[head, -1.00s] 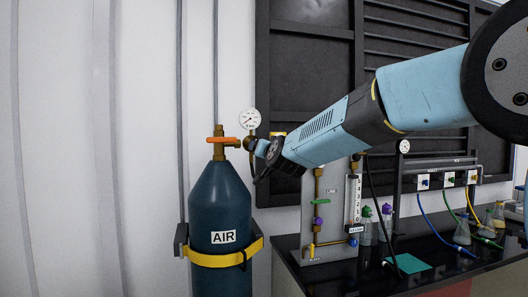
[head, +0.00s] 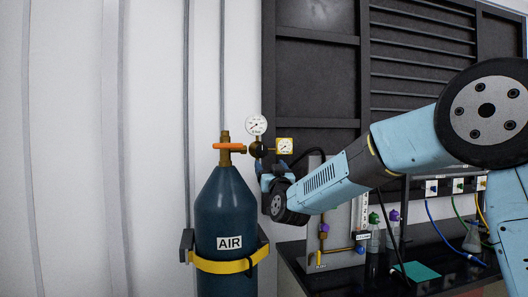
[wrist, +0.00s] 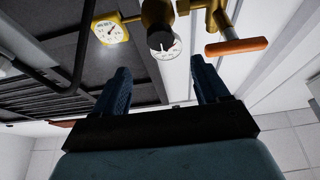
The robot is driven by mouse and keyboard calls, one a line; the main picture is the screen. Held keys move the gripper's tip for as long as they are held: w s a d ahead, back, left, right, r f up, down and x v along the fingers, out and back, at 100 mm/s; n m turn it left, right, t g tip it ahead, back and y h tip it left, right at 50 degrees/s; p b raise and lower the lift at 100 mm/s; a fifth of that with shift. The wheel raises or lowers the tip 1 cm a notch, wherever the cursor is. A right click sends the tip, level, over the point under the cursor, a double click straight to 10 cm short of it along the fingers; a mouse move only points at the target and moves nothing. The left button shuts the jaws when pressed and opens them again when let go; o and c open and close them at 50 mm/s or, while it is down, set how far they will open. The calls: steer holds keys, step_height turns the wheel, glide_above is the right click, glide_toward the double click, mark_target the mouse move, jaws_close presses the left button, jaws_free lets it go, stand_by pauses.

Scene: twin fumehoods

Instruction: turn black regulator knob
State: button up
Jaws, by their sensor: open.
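The brass regulator sits on top of the blue AIR cylinder (head: 226,215). Its black knob (head: 258,149) shows in the head view below a white round gauge (head: 257,125) and left of a yellow gauge (head: 284,146). My gripper (head: 265,168) is just below the knob, partly hidden by my wrist. In the wrist view, my gripper (wrist: 161,82) is open and empty, with its blue fingers apart. The dark knob (wrist: 159,39) appears beyond the fingertips, roughly between them, with the white gauge face (wrist: 168,49) behind it. I see no contact.
An orange valve handle (head: 230,146) sticks out close beside the regulator; it also shows in the wrist view (wrist: 236,46). A yellow strap (head: 222,266) holds the cylinder. A panel with valves (head: 345,235) and a black bench (head: 300,262) stand at the right. The wall side at left is clear.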

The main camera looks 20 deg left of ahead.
mark_target(263, 151)
steer(key=x, duration=1.3)
steer(key=shift+f, duration=0.1)
steer(key=c, duration=1)
steer(key=shift+o, duration=0.2)
steer(key=shift+w+d+m+t+h, duration=0.1)
steer(key=shift+m+t+h, duration=0.2)
steer(key=shift+m+h, duration=0.95)
steer(key=shift+m+t+h, duration=0.3)
steer(key=shift+m+h, duration=0.05)
steer(key=shift+m, duration=1.7)
steer(key=o, duration=1)
steer(key=shift+c, duration=0.2)
steer(key=v, duration=1.4)
